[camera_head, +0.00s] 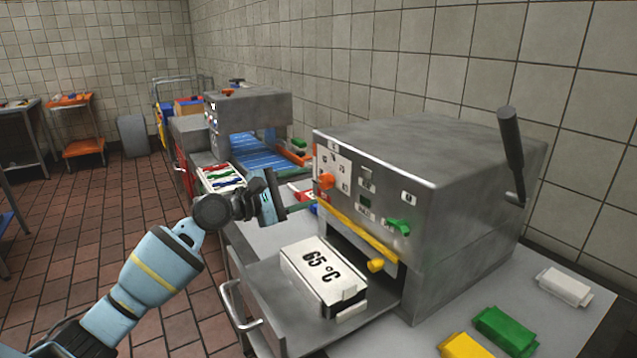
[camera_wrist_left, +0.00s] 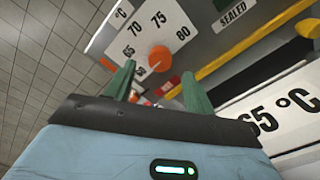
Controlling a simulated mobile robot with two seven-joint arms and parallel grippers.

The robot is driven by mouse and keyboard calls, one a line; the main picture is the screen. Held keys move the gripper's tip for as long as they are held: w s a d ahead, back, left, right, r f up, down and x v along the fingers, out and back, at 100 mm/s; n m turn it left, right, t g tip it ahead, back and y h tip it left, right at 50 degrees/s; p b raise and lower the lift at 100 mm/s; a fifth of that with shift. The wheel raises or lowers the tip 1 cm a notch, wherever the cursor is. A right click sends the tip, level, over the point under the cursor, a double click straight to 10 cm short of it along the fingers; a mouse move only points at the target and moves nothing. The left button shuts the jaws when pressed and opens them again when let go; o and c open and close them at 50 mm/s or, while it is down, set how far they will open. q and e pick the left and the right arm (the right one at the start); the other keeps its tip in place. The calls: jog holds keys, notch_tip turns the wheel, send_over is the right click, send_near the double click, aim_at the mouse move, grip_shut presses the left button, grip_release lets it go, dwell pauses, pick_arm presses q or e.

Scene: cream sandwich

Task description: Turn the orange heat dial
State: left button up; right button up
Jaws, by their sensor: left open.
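The orange heat dial (camera_head: 327,180) sits on the white scale panel (camera_head: 333,166) at the left of the grey machine's front. In the left wrist view the dial (camera_wrist_left: 159,58) shows beyond my fingertips, with numbers such as 65, 70 and 75 around it. Its exact setting is too small to tell. My left gripper (camera_head: 278,196) is open, left of the dial and apart from it. In the left wrist view the gripper (camera_wrist_left: 158,84) has its two green fingers spread, with the dial between and beyond them. My right gripper is not in view.
A white 65 °C block (camera_head: 318,275) lies on the pulled-out tray (camera_head: 270,310) below the dial. A yellow bar (camera_head: 357,233) with a knob, a green knob (camera_head: 399,226) and a black lever (camera_head: 511,150) are on the machine. Coloured blocks (camera_head: 505,330) lie at front right.

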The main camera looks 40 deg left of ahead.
aim_at(322, 182)
pick_arm(q)
jog(key=shift+x, duration=2.3)
jog(key=c, duration=1)
